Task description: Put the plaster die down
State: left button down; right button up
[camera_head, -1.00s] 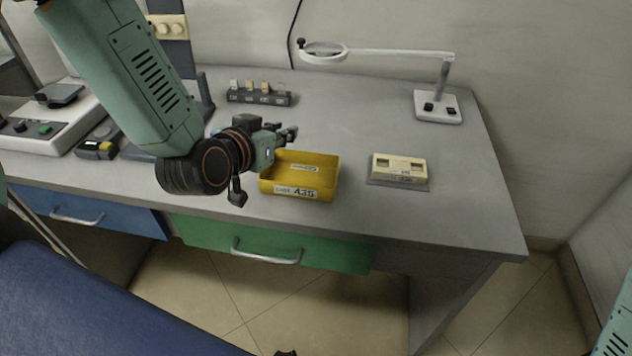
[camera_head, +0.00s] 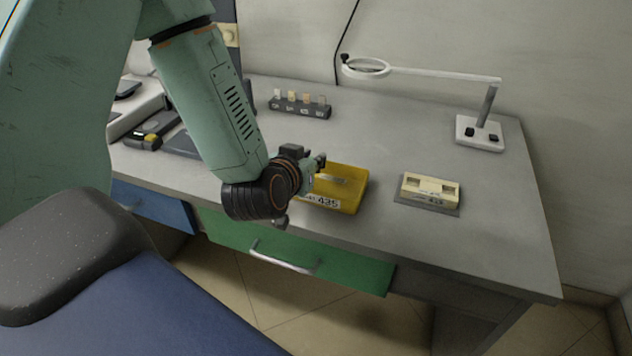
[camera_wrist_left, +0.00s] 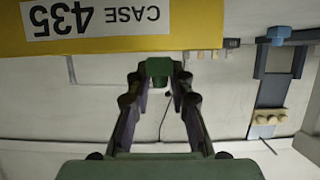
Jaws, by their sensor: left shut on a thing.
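My left gripper (camera_head: 319,164) is at the left side of the yellow case tray (camera_head: 352,201) in the head view. In the left wrist view its two fingers are shut on a small dark green piece (camera_wrist_left: 160,68), which I take to be the plaster die. The die cannot be made out in the head view. The same tray (camera_wrist_left: 200,22), labelled CASE 435, shows upside down across the top left of the wrist view. The arm hides the tray's left part. My right gripper is not in view.
A grey rack (camera_head: 300,108) with several small blanks stands at the back. A cream block (camera_head: 431,188) sits on a grey base right of the tray. A magnifier lamp (camera_head: 480,131) stands at the back right. Desk between them is clear.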

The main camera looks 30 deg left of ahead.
pick_arm(q)
jog(key=shift+s+f, duration=0.1)
jog(key=shift+f, duration=0.55)
notch_tip(320, 180, down, 2)
jog(key=shift+d+f+b, duration=0.1)
jog(key=shift+f+b, duration=0.1)
jog(key=shift+b, duration=0.55)
jog(key=shift+f, duration=0.1)
jog(key=shift+f, duration=0.25)
